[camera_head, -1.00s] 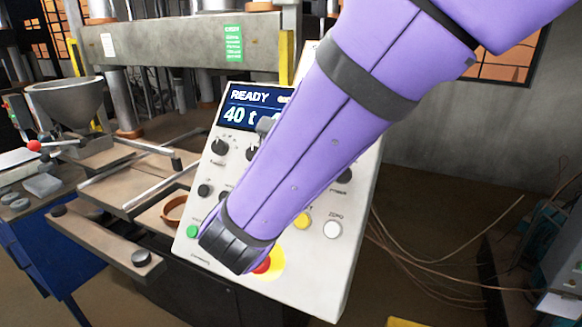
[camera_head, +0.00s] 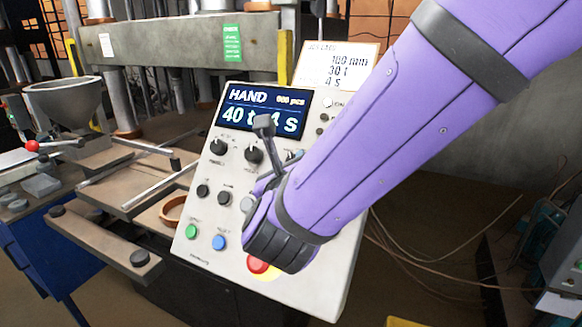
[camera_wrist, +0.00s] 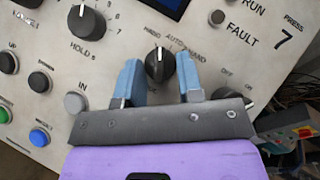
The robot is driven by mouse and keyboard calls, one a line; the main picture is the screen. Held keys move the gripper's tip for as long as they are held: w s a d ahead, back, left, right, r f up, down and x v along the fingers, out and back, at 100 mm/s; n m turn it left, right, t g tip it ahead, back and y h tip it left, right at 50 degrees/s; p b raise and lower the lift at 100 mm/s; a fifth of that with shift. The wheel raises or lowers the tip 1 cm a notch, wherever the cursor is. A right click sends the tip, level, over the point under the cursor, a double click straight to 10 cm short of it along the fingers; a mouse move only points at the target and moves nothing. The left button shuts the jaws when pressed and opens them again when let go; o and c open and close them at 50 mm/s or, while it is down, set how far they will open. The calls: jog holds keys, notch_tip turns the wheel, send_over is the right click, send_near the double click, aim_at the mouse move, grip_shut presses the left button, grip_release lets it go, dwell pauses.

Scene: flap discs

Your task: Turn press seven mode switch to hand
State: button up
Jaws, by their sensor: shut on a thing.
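The press seven mode switch (camera_wrist: 160,67) is a black knob with a pale pointer line, on a light grey control panel (camera_head: 190,262). In the wrist view it sits between the two blue fingers of my gripper (camera_wrist: 160,78), which is shut on it. The labels above it are small, with "AUTO" among them; the pointer's exact setting is hard to read. "PRESS 7" (camera_wrist: 288,32) is printed at the upper right. In the head view the panel's display (camera_head: 262,110) reads "HAND" and "40 t". My arm hides the switch's surroundings there.
The hold knob (camera_wrist: 87,23) is left of the switch, and another knob (camera_wrist: 232,106) lies at lower right beside a finger. Green (camera_head: 191,231), blue (camera_head: 219,242) and red (camera_head: 257,264) buttons line the panel's lower part. Loose cables hang at right.

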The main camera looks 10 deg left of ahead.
jog(key=shift+d+r+n+g+y, duration=0.1)
jog(key=shift+n+g+y, duration=0.45)
jog(key=shift+n, duration=0.6)
jog(key=shift+d+n+g+y, duration=0.1)
jog(key=shift+n+g+y, duration=0.25)
jog(key=shift+n+y, duration=0.6)
jog(key=shift+n, duration=0.3)
jog(key=o, duration=0.9)
jog(key=v, duration=1)
jog(key=shift+s, duration=0.35)
jog(key=shift+r, duration=0.1)
